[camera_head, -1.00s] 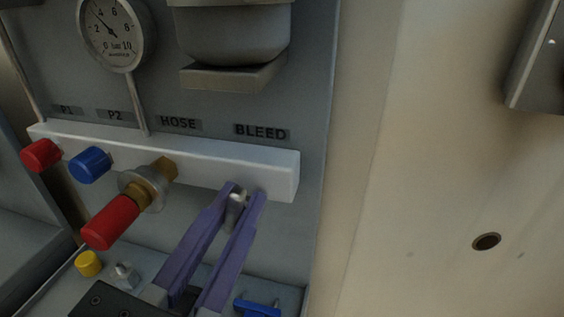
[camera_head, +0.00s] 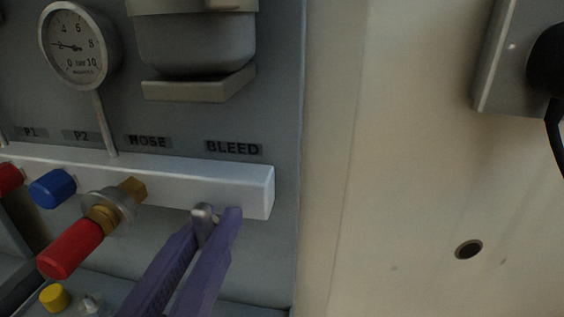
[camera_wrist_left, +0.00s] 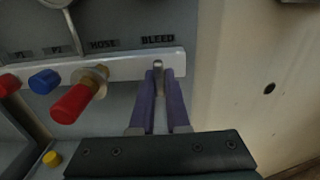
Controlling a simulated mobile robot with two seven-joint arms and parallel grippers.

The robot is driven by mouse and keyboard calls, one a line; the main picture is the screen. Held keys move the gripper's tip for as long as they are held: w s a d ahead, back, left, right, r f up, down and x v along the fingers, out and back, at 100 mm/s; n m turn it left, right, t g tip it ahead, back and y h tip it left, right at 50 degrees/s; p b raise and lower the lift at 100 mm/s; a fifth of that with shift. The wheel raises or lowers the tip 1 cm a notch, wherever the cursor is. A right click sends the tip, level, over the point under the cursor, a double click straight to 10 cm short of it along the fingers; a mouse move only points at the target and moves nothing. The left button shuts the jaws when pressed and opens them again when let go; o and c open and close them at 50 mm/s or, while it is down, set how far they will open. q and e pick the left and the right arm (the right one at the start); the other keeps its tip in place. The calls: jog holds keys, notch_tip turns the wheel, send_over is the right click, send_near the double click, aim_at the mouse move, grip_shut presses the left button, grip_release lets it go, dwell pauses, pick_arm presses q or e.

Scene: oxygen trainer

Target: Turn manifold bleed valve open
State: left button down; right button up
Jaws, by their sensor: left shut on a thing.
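The white manifold (camera_head: 185,186) runs across the grey panel under the labels P1, P2, HOSE and BLEED. The manifold bleed valve (camera_head: 203,212) is a small metal lever on its front, below the BLEED label (camera_head: 233,148). My left gripper (camera_head: 217,217) has its purple fingers on either side of the lever and is shut on it. In the left wrist view the lever (camera_wrist_left: 158,66) shows between the fingertips. The fingers hide the lower part of the lever. My right gripper is not in view.
A red-handled brass hose fitting (camera_head: 77,245) sticks out left of my fingers, with a blue cap (camera_head: 52,188) beyond it. A round gauge (camera_head: 76,46) and a grey bowl (camera_head: 196,40) are above. The beige wall (camera_head: 400,170) at right is mostly clear.

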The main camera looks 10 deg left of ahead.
pick_arm(q)
jog(key=c, duration=0.9)
grip_release()
jog(key=shift+s, duration=0.1)
jog(key=s+b, duration=0.2)
jog(key=s, duration=0.7)
jog(key=shift+s+a+b, duration=0.15)
jog(key=shift+s+b, duration=0.2)
jog(key=shift+s, duration=0.05)
